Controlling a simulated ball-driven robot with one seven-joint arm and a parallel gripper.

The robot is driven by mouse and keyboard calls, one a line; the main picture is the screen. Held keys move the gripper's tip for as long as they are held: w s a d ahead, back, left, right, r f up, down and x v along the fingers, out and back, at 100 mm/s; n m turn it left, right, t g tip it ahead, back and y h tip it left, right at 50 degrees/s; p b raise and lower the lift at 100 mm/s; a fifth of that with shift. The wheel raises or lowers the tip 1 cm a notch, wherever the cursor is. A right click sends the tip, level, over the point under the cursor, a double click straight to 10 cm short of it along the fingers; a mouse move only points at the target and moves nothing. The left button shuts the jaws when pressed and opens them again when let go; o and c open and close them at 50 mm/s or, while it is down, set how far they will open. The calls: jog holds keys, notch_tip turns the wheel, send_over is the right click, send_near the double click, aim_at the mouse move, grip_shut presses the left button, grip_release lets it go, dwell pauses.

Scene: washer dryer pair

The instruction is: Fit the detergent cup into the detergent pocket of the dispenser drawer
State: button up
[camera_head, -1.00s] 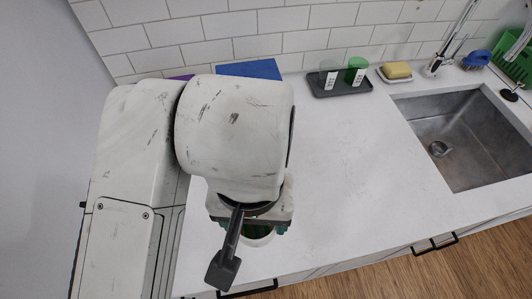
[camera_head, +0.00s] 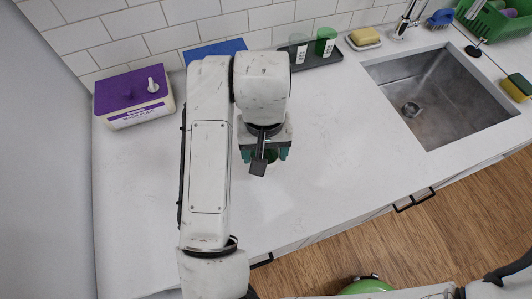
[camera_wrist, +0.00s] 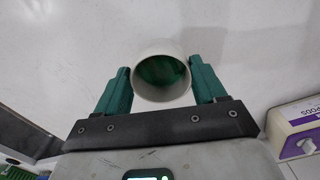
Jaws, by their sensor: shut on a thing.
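The detergent cup (camera_wrist: 163,72) is a round, pale cup with green inside. In the wrist view it sits between the two teal fingers of my gripper (camera_wrist: 160,68), which are closed on its sides. In the head view my gripper (camera_head: 265,154) hangs above the white counter, right of my forearm, and covers most of the cup. The cup's mouth faces the wrist camera. No washer, dispenser drawer or detergent pocket shows in the present views.
A purple-lidded box (camera_head: 133,97) stands at the counter's left, beside a blue item (camera_head: 215,50) at the wall. A dark tray (camera_head: 318,58) holds a clear cup and a green cup (camera_head: 326,41). A yellow sponge (camera_head: 364,37) and a sink (camera_head: 440,90) are right. The middle counter (camera_head: 330,140) is clear.

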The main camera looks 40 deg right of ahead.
aim_at(266, 157)
jog(key=shift+w+d+f, duration=0.15)
jog(key=shift+d+f, duration=0.1)
jog(key=shift+f, duration=0.1)
jog(key=shift+w+d+f, duration=0.1)
jog(key=shift+d+f, duration=0.05)
jog(key=shift+f, duration=1.55)
jog(key=shift+f, duration=0.25)
jog(key=o, duration=1)
jog(key=shift+r, duration=0.1)
jog(key=shift+o, duration=0.2)
